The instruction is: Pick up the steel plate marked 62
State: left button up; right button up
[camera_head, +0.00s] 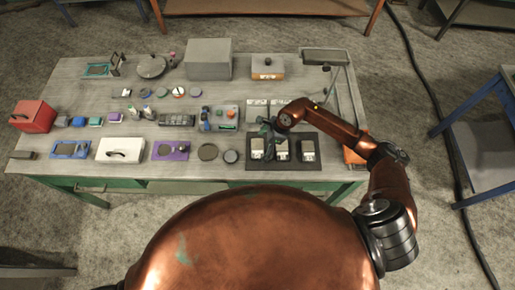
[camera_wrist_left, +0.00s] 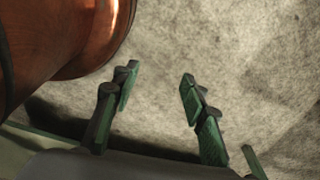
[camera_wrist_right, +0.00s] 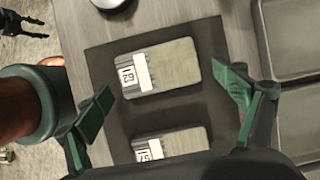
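Three pale steel plates lie in a row on a dark mat (camera_head: 296,164) at the table's right side in the head view: a left one (camera_head: 257,150), a middle one (camera_head: 282,152) and a right one (camera_head: 308,150). My right gripper (camera_wrist_right: 172,82) is open and empty above the mat. In the right wrist view its fingers stand on either side of the upper plate (camera_wrist_right: 172,66), apart from it. That plate's label seems to begin with 6, but its last digit is unclear. The lower plate (camera_wrist_right: 185,141) is partly hidden by my gripper. My left gripper (camera_wrist_left: 160,72) is open and empty over the floor.
Grey trays (camera_wrist_right: 285,40) lie beside the mat. A round dark dish (camera_head: 230,156) and a purple board (camera_head: 170,151) lie left of it. The table's front edge runs close to the mat.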

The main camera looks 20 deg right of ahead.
jog(key=c, duration=1.6)
pick_arm(q)
jog(key=shift+s, duration=0.65)
pick_arm(e)
jog(key=shift+r, duration=0.15)
jog(key=shift+c, duration=0.5)
